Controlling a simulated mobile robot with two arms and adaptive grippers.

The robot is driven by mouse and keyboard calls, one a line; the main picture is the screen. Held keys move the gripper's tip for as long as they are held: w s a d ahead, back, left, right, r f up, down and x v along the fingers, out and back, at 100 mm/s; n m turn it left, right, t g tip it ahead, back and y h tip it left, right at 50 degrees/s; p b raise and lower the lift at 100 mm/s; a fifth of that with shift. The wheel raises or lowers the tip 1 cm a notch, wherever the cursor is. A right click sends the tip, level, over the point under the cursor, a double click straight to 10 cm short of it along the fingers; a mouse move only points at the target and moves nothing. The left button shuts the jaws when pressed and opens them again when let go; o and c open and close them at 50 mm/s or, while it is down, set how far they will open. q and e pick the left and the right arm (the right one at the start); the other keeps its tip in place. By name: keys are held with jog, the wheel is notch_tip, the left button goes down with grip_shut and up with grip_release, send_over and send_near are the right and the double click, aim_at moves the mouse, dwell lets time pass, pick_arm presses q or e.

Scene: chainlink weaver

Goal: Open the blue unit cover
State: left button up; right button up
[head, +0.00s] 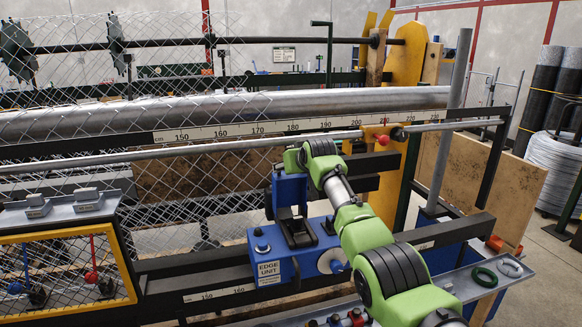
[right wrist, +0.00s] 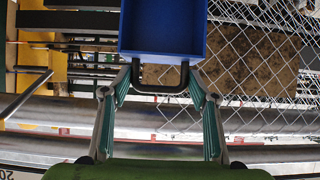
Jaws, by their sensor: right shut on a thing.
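The blue edge unit (head: 270,262), labelled "EDGE UNIT", sits on the dark rail below the mesh. Its blue cover (head: 287,190) stands raised at the back of the unit, and a black part (head: 297,232) shows on top in front of it. In the right wrist view the cover (right wrist: 163,28) is at the top, with its black handle (right wrist: 160,90) at its near edge. My right gripper (right wrist: 161,76) is shut on this handle, a finger at each end. In the head view my green right wrist hides the fingers. My left gripper is not in view.
Chain-link mesh (head: 215,178) hangs behind the unit, with a long scale bar (head: 245,129) and a thin grey rod (head: 240,142) above. A yellow-framed panel (head: 65,313) stands at left. A grey tray (head: 497,272) with a green ring lies at right.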

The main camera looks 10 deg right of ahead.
jog(key=shift+w+r, duration=0.1)
jog(key=shift+r, duration=0.55)
jog(key=o, duration=1.3)
jog(key=shift+c, duration=0.2)
jog(key=shift+s+f, duration=0.2)
jog(key=shift+s, duration=0.15)
jog(key=v, duration=1.2)
